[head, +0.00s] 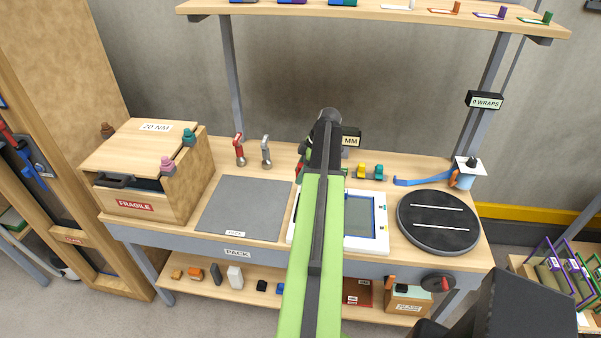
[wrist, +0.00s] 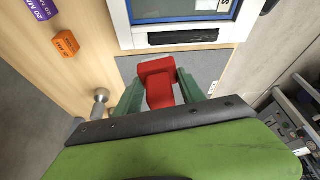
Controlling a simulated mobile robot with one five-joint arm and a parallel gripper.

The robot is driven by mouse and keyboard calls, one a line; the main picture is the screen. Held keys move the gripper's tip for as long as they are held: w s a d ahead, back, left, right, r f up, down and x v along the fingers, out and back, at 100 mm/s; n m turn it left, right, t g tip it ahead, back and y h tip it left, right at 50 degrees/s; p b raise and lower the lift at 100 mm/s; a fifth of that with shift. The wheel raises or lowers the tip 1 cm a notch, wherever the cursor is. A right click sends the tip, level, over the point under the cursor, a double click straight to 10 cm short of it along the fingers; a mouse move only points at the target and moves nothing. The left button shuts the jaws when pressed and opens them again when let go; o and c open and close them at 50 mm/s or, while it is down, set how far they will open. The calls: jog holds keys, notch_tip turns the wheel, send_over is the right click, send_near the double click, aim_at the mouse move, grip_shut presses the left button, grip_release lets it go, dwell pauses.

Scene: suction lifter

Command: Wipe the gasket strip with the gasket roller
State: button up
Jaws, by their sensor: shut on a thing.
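My gripper (wrist: 158,84) has its green fingers shut on a red object, which I take to be the gasket roller (wrist: 158,82). It is held over the grey mat, beside the white-framed unit (head: 378,244), which also shows in the wrist view (wrist: 130,38). A black strip (wrist: 188,37) lies along the near edge of that unit and may be the gasket strip. The red piece looks apart from it, but the gap is hard to judge. In the head view my arm hides most of the gripper and part of the unit.
The grey mat (head: 243,211) is clear. A wooden crate (head: 178,195) stands left, with a red-topped tool (head: 239,150) and a grey one (head: 266,152) at the back.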

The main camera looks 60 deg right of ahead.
aim_at(301, 165)
notch_tip(301, 165, up, 3)
jog(key=p, duration=0.3)
jog(key=shift+f, duration=0.1)
